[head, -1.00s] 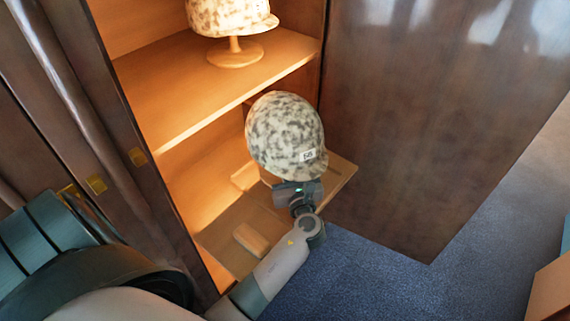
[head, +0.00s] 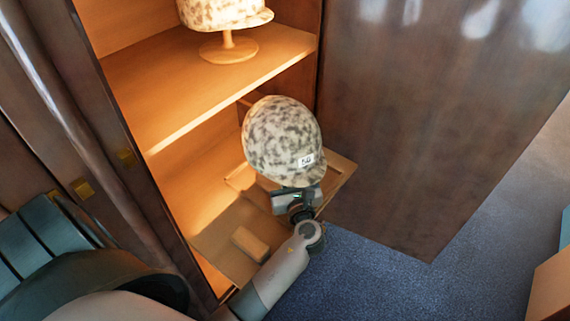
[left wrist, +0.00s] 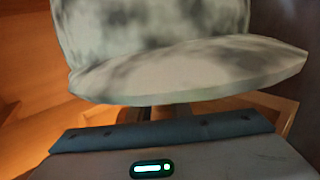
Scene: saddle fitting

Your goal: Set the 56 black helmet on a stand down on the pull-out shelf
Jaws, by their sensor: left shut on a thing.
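The helmet marked 56 (head: 280,135) is mottled pale and dark grey rather than plain black. It is upright on its stand, at the cabinet opening. My left gripper (head: 298,196) is shut under the helmet, on its stand. In the left wrist view, the helmet brim (left wrist: 180,75) fills the top, and a short piece of the stand (left wrist: 172,112) shows below it. The stand's base is hidden. The pull-out shelf (head: 340,177) lies behind and below the helmet, partly covered by it and my arm. I cannot tell whether the base touches it. My right gripper is not in view.
Another mottled helmet (head: 224,12) stands on a wooden stand (head: 228,50) on the upper shelf (head: 150,85). A small wooden block (head: 250,243) lies low in the cabinet. The open dark door (head: 420,130) is at the right. Blue carpet (head: 370,275) is clear below.

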